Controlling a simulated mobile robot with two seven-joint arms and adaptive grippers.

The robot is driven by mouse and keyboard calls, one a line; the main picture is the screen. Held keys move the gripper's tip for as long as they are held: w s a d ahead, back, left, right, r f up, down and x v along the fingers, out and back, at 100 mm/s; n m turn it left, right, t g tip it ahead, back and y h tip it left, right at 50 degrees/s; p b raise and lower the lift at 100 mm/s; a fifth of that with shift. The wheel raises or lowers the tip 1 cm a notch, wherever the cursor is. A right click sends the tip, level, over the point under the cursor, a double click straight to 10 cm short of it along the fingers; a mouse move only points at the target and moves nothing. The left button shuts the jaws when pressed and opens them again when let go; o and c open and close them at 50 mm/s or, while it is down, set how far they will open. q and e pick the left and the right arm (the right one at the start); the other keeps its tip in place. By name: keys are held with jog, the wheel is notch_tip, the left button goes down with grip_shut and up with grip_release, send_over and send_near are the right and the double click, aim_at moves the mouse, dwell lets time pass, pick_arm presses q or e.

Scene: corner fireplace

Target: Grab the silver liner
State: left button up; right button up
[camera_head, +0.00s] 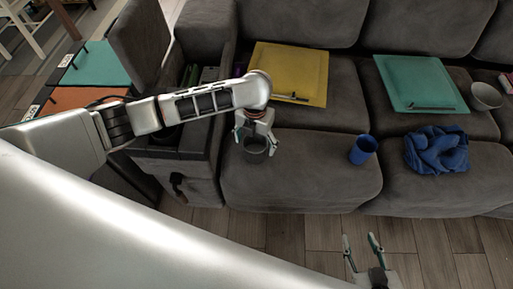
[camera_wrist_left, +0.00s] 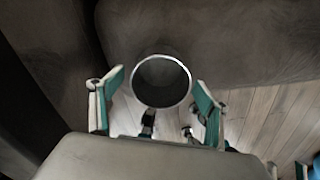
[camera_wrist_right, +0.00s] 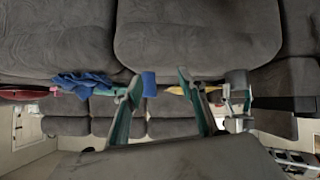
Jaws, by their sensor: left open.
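The silver liner (camera_head: 256,149) is a small round metallic cup on the left seat of the grey sofa. In the left wrist view its round open rim (camera_wrist_left: 162,81) faces the camera, between the fingers. My left gripper (camera_head: 254,142) is open, with one finger on each side of the liner and visible gaps in the left wrist view (camera_wrist_left: 152,103). My right gripper (camera_head: 362,246) is open and empty above the floor in front of the sofa; its fingers also show in the right wrist view (camera_wrist_right: 157,75).
A blue cup (camera_head: 362,150) and a crumpled blue cloth (camera_head: 437,150) are on the sofa to the right. A yellow tray (camera_head: 290,72), a teal tray (camera_head: 420,82) and a grey bowl (camera_head: 486,96) lie behind. The sofa armrest (camera_head: 205,40) stands close on the left.

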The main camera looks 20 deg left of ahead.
pick_arm(q)
jog(key=shift+r, duration=0.15)
jog(key=c, duration=1.2)
